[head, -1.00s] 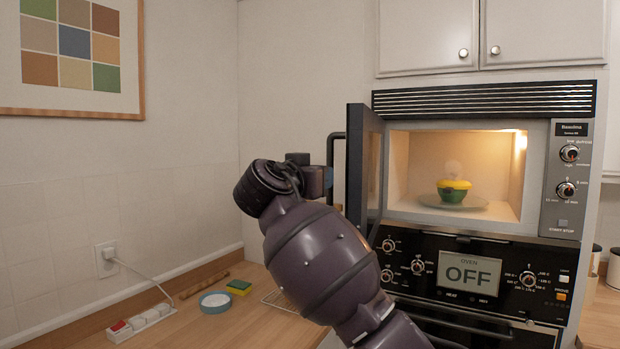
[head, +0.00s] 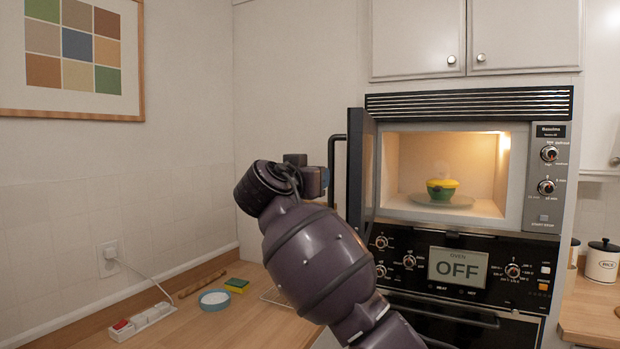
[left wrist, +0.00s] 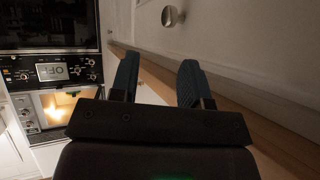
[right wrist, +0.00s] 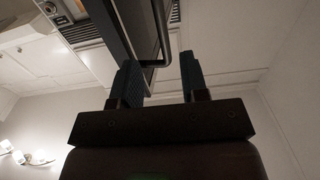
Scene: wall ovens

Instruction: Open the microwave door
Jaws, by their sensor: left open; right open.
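The microwave (head: 541,190) is lit inside. Its door (head: 362,170) is swung out to the left, standing nearly edge-on to the head view. The dark bar handle (head: 331,150) is on the door's outer side. A yellow and green bowl (head: 441,190) sits on the plate inside. My right gripper (head: 322,180) is beside the handle, partly hidden by its wrist. In the right wrist view the open right gripper (right wrist: 159,68) has the handle (right wrist: 164,35) at or just beyond its fingertips; contact is unclear. My left gripper (left wrist: 158,75) is open and empty, seen only in its wrist view.
An oven (head: 457,268) reading OFF is below the microwave. A counter (head: 255,310) at left holds a sponge (head: 237,285), a round dish (head: 214,300) and a power strip (head: 142,322). Cabinets (head: 420,40) hang above. A knobbed cabinet front (left wrist: 230,45) is close to my left gripper.

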